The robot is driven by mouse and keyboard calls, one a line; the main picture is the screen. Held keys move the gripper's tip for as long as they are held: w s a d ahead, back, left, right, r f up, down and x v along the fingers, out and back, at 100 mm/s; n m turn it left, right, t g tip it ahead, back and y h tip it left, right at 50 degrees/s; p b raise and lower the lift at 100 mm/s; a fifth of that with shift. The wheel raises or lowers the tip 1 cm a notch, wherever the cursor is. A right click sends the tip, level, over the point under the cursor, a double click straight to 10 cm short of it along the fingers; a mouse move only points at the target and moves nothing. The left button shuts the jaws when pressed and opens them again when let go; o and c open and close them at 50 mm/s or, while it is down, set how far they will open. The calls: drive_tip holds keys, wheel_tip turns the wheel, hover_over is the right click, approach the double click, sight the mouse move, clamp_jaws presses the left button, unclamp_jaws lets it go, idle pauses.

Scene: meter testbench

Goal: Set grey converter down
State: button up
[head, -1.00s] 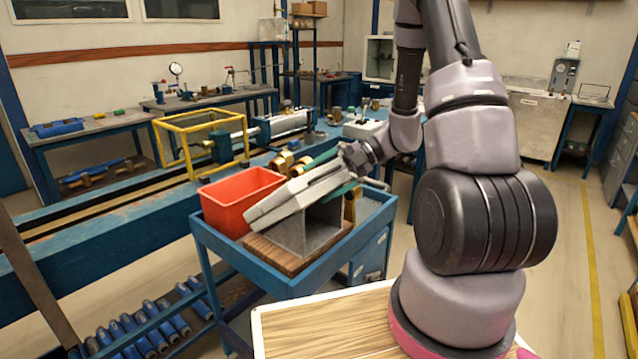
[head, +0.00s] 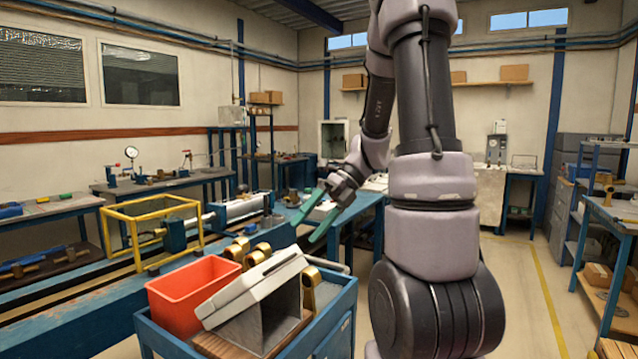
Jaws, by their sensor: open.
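The grey converter (head: 252,290) is a pale grey, flat-faced box that rests tilted on the blue cart, its lower left end by the red bin (head: 188,294). A darker grey hollow block (head: 284,310) is under it, on a brown wooden board (head: 214,346). My gripper (head: 310,223) is open, with two green fingers and nothing between them. It is above and behind the converter, to the upper right, clear of it. Whether the converter touches the bin cannot be told.
The blue cart (head: 347,295) also carries several brass fittings (head: 257,253). A yellow frame (head: 128,268) stands on the long blue bench behind. Blue side tables (head: 612,221) stand at the right. Floor (head: 520,290) with a yellow line is clear between them and my arm.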

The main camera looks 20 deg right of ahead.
drive_tip(key=s+r+n+t+h, duration=0.3)
drive_tip(key=s+r+n, duration=0.2)
drive_tip(key=n, duration=0.8)
drive_tip(key=s+a+r+n+t+h, duration=0.1)
drive_tip(key=s+r+n+t+h, duration=0.3)
drive_tip(key=r+n, duration=0.4)
drive_tip(key=shift+s+a+r+n+t, duration=0.3)
drive_tip(key=shift+s+r+n, duration=0.15)
drive_tip(key=shift+n, duration=2.35)
